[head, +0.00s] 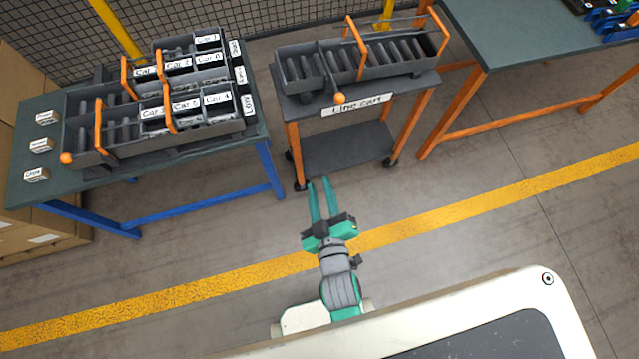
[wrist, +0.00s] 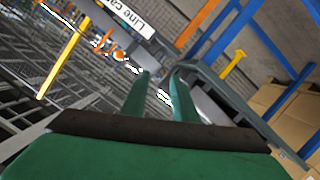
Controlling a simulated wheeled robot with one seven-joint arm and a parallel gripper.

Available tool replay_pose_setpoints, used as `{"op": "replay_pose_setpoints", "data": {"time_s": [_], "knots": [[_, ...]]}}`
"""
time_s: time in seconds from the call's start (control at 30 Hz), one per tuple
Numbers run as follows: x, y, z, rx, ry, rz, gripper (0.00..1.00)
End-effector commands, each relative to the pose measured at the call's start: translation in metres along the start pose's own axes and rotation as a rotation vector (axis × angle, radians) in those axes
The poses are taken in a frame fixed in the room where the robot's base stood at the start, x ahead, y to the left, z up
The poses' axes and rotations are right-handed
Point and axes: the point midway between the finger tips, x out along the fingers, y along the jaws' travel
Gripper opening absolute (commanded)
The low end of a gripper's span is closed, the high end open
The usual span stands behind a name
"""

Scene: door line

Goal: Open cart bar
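The line cart (head: 345,155) is a dark two-shelf cart with orange legs, labelled "Line cart" (head: 357,105). On its top shelf sits a grey slotted tray (head: 300,72) with orange hoops (head: 357,50). A dark bar (head: 328,72) lies across the tray and ends in an orange knob (head: 340,98) at the front edge. My gripper (head: 318,183) is in front of the cart, near its lower shelf, apart from the bar. Its two fingers are spread with nothing between them. The wrist view shows the fingers (wrist: 162,72) apart and the cart label (wrist: 132,18) beyond them.
A blue-legged table (head: 200,185) at left holds similar trays with labelled car bins and an orange knob (head: 66,157). An orange-legged table (head: 520,50) stands at right. Cardboard boxes (head: 30,230) are at far left. The floor around the yellow line (head: 460,215) is clear.

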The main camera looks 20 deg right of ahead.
Motion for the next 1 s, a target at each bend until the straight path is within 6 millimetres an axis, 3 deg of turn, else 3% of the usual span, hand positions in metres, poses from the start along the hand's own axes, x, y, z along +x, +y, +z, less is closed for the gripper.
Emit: {"op": "replay_pose_setpoints", "data": {"time_s": [0.2, 0.83, 1.0], "knots": [[-0.010, -0.004, 0.000, 0.026, 0.004, -0.007, 0.26], [-0.011, -0.005, 0.000, 0.030, 0.004, -0.009, 0.26], [-0.036, -0.017, 0.002, 0.090, 0.006, -0.030, 0.26]]}}
